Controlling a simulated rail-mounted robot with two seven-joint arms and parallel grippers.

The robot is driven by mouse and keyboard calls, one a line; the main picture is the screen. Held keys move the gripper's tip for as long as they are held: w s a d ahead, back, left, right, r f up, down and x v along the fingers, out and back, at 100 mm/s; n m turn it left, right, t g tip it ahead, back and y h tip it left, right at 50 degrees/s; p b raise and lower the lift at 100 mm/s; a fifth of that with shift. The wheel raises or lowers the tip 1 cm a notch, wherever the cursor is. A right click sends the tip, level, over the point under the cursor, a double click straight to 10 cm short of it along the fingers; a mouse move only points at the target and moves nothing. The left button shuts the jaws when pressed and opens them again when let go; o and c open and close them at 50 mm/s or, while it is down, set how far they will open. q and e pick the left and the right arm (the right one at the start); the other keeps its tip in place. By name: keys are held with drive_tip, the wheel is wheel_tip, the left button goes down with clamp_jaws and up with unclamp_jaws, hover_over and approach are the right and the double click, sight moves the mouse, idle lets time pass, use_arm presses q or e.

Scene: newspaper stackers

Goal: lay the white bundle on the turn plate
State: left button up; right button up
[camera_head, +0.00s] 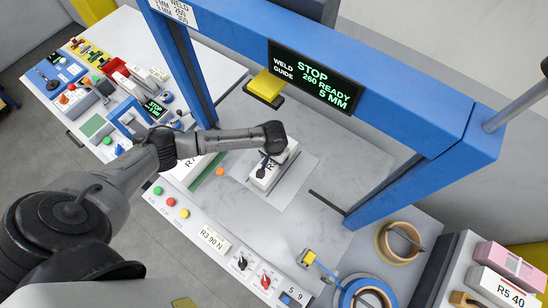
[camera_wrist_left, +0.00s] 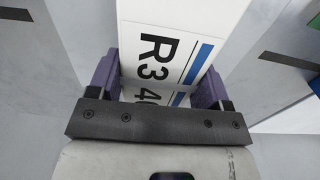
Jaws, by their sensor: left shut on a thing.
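The white bundle (camera_head: 286,158), with a label reading R3 4-something and a blue stripe, is over the light grey turn plate (camera_head: 301,178) in the head view. My left gripper (camera_head: 268,167) comes in above it, and my arm hides part of it. In the left wrist view the bundle (camera_wrist_left: 180,14) lies between the purple fingers of my left gripper (camera_wrist_left: 157,80), which is shut on its sides. Whether the bundle's underside touches the plate cannot be told. My right gripper is in neither view.
A blue frame (camera_head: 400,100) with a green-lettered display (camera_head: 315,77) spans the table. Buttons and knobs line the front edge, with tape rolls (camera_head: 398,242) at lower right. A crowded side table (camera_head: 112,103) stands at left.

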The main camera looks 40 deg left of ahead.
use_arm(q)
drive_tip(key=shift+w, duration=0.1)
drive_tip(key=o, duration=1.5)
drive_tip(key=shift+o, duration=0.8)
drive_tip(key=shift+f, duration=0.1)
